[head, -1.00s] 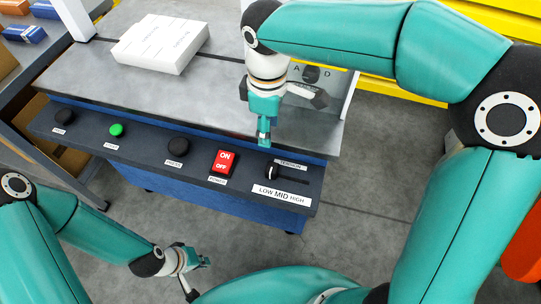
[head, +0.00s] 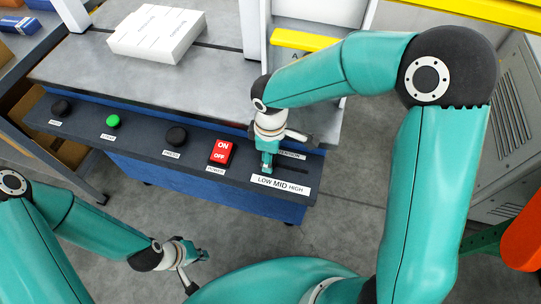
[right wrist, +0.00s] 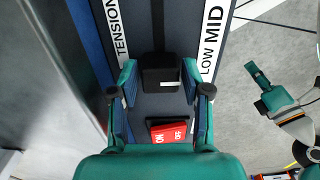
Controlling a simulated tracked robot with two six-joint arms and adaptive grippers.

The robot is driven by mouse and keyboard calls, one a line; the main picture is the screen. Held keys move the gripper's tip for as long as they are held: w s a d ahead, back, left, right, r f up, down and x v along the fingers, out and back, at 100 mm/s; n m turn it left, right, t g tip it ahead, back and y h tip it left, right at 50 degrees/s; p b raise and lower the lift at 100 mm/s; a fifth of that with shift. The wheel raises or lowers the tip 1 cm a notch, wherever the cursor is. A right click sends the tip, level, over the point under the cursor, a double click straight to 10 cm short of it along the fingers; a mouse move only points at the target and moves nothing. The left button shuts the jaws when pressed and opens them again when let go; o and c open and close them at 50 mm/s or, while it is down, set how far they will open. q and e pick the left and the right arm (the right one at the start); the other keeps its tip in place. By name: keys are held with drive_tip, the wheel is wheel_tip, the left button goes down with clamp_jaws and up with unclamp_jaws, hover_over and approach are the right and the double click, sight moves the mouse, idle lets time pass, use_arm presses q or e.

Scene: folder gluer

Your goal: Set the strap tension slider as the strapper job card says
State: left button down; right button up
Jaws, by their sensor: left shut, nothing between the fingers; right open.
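The tension slider has a black knob (right wrist: 160,78) in a dark slot (right wrist: 158,25) on the control panel. The knob sits at the LOW end of the slot, beside the LOW MID HIGH label (head: 279,185). My right gripper (head: 266,166) is at the slider, its fingers open on either side of the knob in the right wrist view (right wrist: 159,80); I cannot tell whether they touch it. In the head view it hides the knob. My left gripper (head: 205,255) is shut and empty, low in front of the panel. No job card is readable.
The red ON/OFF power switch (head: 221,152) is just left of the slider. Black buttons (head: 175,136) and a green button (head: 113,121) lie farther left. White boxes (head: 155,34) stand on the grey machine top (head: 75,65). Floor in front is clear.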

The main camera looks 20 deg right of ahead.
drive_tip(key=shift+f, duration=0.25)
clamp_jaws()
